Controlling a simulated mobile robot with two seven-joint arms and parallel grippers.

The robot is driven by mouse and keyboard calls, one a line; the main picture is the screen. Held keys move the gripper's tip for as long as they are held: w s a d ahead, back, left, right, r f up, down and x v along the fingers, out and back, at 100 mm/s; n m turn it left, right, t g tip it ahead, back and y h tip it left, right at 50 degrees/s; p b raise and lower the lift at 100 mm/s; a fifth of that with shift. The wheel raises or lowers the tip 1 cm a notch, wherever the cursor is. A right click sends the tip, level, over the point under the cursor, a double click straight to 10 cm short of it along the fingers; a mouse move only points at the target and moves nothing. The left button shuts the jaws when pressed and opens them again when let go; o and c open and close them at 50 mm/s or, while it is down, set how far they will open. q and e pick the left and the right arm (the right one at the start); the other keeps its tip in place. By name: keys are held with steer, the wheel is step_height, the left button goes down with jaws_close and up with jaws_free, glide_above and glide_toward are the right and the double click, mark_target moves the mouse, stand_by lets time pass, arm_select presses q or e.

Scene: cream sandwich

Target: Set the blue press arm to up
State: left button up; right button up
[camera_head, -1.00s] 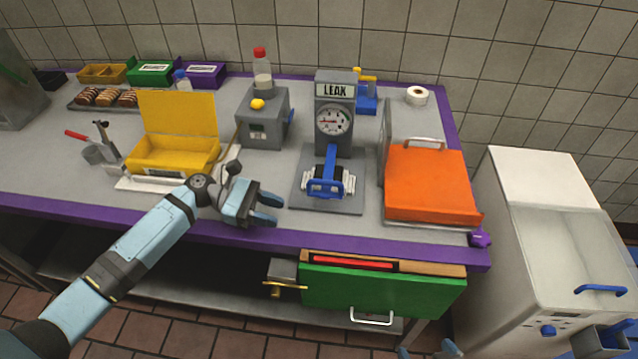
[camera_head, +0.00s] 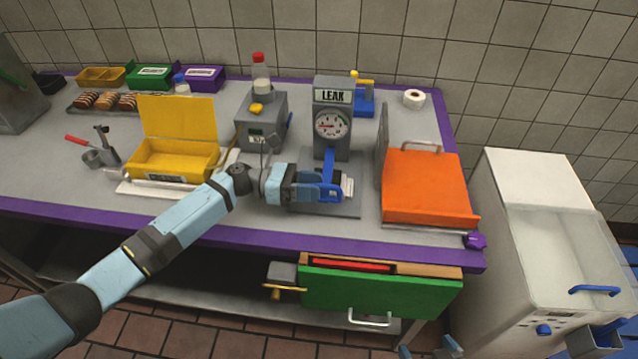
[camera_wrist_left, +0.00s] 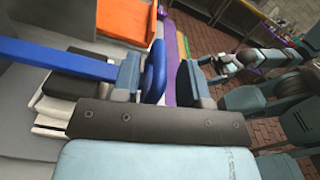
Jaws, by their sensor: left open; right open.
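The blue press arm (camera_head: 329,162) belongs to the grey leak tester (camera_head: 332,92) with the LEAK sign and round dial. It slopes down and forward from the tester's post, with its blue handle at the front end. My left gripper (camera_head: 322,193) is open at that handle and partly hides it. In the left wrist view the blue handle (camera_wrist_left: 154,70) stands between the two spread fingers, and the long blue bar (camera_wrist_left: 55,58) runs off to the left. Whether a finger touches the handle I cannot tell. My right gripper (camera_head: 428,350) is open and empty at the bottom edge, only its fingertips showing.
An orange-lidded box (camera_head: 428,185) stands close on the right of the tester. A grey device (camera_head: 262,128) with a yellow knob and an open yellow box (camera_head: 172,160) stand to the left. A green drawer front (camera_head: 380,292) hangs below the purple table edge.

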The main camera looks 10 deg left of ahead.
arm_select(q)
steer(key=shift+d, duration=0.85)
steer(key=shift+c, duration=0.4)
jaws_close()
steer(key=shift+w+r+p, duration=0.1)
steer(key=shift+r+p, duration=0.15)
steer(key=shift+p, duration=0.25)
steer(key=w+r+n+p, duration=0.1)
steer(key=r+p, duration=0.1)
steer(key=w+r+n+p, duration=0.1)
steer(key=r+n+p, duration=0.1)
steer(key=p, duration=0.1)
steer(key=r+n+p, duration=0.1)
steer(key=r+p, duration=0.1)
steer(key=shift+w+p, duration=0.35)
steer(key=shift+w, duration=0.05)
steer(key=w+r+p, duration=0.1)
steer(key=w+r, duration=0.1)
steer(key=shift+w+r, duration=0.3)
steer(key=shift+r, duration=0.1)
